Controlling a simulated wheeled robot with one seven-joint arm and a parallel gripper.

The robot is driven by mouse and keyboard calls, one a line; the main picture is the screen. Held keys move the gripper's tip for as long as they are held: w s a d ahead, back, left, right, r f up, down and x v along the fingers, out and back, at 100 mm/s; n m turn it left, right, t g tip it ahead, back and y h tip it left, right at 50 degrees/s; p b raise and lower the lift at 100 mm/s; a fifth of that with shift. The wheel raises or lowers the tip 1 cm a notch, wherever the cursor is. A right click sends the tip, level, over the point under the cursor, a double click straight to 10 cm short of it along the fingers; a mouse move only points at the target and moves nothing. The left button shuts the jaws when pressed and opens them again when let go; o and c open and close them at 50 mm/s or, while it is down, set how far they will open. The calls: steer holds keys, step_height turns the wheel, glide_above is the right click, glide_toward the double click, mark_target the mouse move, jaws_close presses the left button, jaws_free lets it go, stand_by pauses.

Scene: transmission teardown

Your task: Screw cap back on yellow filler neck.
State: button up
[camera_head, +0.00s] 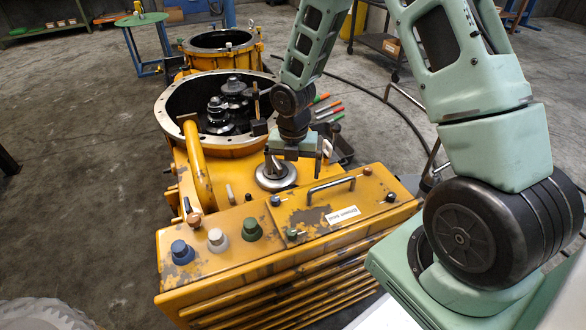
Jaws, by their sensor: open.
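A slanted yellow tube (198,165) rises at the left of the yellow transmission housing, in front of the large round opening; it looks like the filler neck. Its upper end looks brownish and I cannot tell whether it is capped. A blue cap (182,251), a pale cap (217,240) and a green cap (251,229) stand upright in a row on the front block. I cannot tell which cap is meant. My gripper (294,167) points down, open, above and beside a round silver fitting (276,177), right of the tube. No held object shows between its fingers.
The front block (330,235) carries a metal handle (331,187) and small knobs. The large opening (212,105) holds dark gears. Several red- and green-handled tools (328,108) lie behind my gripper. Another yellow housing (220,45) stands behind. Open floor lies at left.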

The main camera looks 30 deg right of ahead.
step_height(320, 180, down, 4)
steer(key=b, duration=0.3)
steer(key=shift+f+b, duration=0.1)
steer(key=shift+b, duration=0.2)
steer(key=shift+f+b, duration=0.4)
steer(key=shift+f, duration=1.25)
steer(key=shift+c, duration=0.3)
steer(key=c, duration=1.8)
steer(key=shift+c, duration=0.6)
steer(key=shift+r, duration=0.15)
step_height(320, 180, up, 5)
steer(key=p, duration=0.5)
steer(key=shift+p, duration=0.4)
